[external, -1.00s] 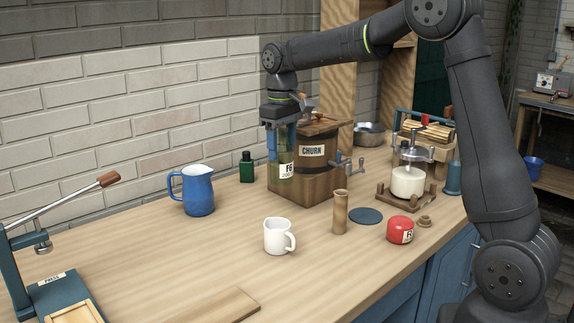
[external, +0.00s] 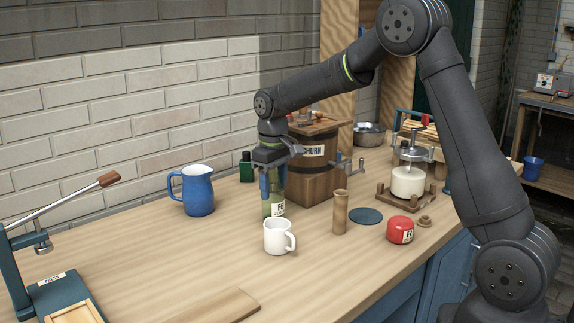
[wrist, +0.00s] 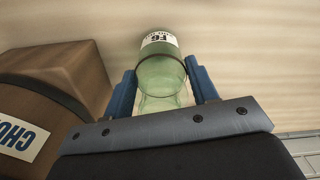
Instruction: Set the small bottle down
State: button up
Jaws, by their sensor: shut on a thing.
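A small green glass bottle (external: 267,209) with a white label is between the blue fingers of my gripper (external: 274,184), which is shut on it. In the external view the bottle is upright, low over the table or on it, behind the white mug and left of the churn; the mug hides part of its lower end. In the wrist view the bottle (wrist: 161,72) sits between both fingers of my gripper (wrist: 163,88). I cannot tell whether its base touches the wood.
The white mug (external: 277,238) stands just in front of the bottle. The churn (external: 311,185) is close on the right, and a blue jug (external: 198,192) and dark green bottle (external: 246,167) are to the left.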

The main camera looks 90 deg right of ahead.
jog(key=shift+f, duration=0.1)
jog(key=o, duration=1.1)
jog(key=shift+c, duration=0.2)
notch_tip(320, 180, up, 12)
jog(key=shift+r, duration=0.15)
notch_tip(320, 180, down, 13)
jog(key=shift+r, duration=0.1)
notch_tip(320, 180, up, 3)
jog(key=shift+f, duration=0.1)
jog(key=shift+r, duration=0.4)
